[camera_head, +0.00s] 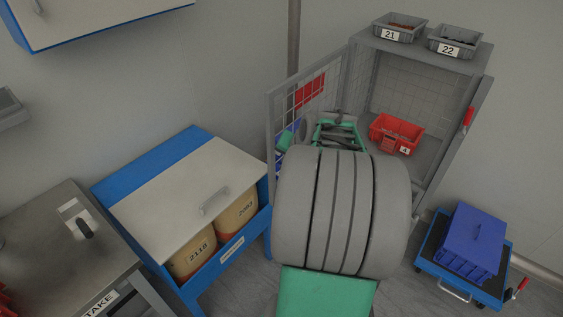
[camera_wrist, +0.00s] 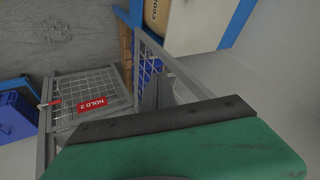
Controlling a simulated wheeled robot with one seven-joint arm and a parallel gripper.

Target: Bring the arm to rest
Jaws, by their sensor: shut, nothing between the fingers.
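My arm, with wide grey ribbed joints and green links, fills the lower middle of the head view and reaches toward the open cage. In the wrist view, my gripper (camera_wrist: 158,88) shows as two grey fingers close together beyond the green wrist housing. It is shut and empty. The mesh door of the cage (camera_wrist: 150,55) lies close behind the fingers in that view; I cannot tell the exact gap. In the head view the gripper's fingers are not clearly made out among the green and dark parts beyond the arm.
The open grey cage (camera_head: 440,170) holds a red bin (camera_head: 397,132), with grey bins 21 (camera_head: 400,27) and 22 (camera_head: 455,41) on top. A blue cabinet (camera_head: 175,190) with drums stands left of my arm. A blue crate (camera_head: 472,243) sits on a cart at right.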

